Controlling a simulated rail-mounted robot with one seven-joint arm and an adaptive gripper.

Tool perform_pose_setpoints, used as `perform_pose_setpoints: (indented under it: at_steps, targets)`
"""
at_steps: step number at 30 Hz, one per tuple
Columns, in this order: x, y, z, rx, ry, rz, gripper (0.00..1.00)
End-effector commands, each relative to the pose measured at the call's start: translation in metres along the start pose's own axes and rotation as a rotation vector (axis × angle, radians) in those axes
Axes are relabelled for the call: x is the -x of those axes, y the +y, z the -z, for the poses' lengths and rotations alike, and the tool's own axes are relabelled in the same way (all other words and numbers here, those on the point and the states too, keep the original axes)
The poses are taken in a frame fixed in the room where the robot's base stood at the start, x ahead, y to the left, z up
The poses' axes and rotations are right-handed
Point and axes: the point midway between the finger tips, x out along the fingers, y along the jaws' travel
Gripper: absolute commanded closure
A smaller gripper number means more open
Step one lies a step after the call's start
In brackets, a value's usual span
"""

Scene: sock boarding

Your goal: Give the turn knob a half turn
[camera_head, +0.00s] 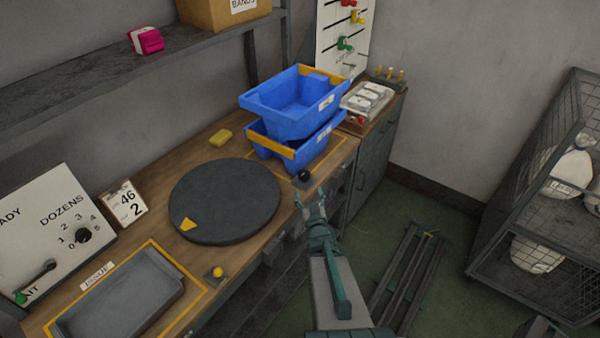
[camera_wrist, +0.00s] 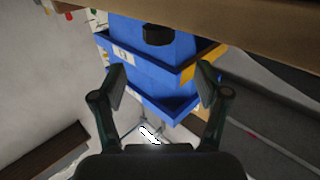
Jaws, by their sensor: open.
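A black round knob (camera_head: 304,175) stands at the front edge of the bench, between the turntable and the blue bins; it looks like the turn knob. The dark round turntable (camera_head: 228,198) has a yellow wedge mark at its lower left. My gripper (camera_head: 310,199) is just in front of the knob, apart from it as far as I can tell. In the wrist view my gripper (camera_wrist: 160,88) is open and empty, its fingers spread. The black knob (camera_wrist: 158,35) shows ahead, above the gap between the fingertips.
Two stacked blue bins (camera_head: 293,103) stand right behind the knob. A grey tray (camera_head: 122,295) and a small yellow knob (camera_head: 217,272) are at lower left. A DOZENS board (camera_head: 45,230) with a black dial stands at left. A wire cage (camera_head: 540,190) stands at right.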

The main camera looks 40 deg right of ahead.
Motion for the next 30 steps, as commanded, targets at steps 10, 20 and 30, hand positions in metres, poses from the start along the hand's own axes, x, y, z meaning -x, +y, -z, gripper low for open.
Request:
perform_pose_setpoints:
  at_steps: [10, 20, 30]
  targets:
    - [-0.022, 0.0, -0.007, 0.0, 0.002, -0.001, 0.26]
    - [-0.052, 0.0, -0.007, 0.0, 0.001, -0.002, 0.26]
    - [-0.066, -0.001, -0.008, -0.002, -0.001, 0.006, 0.26]
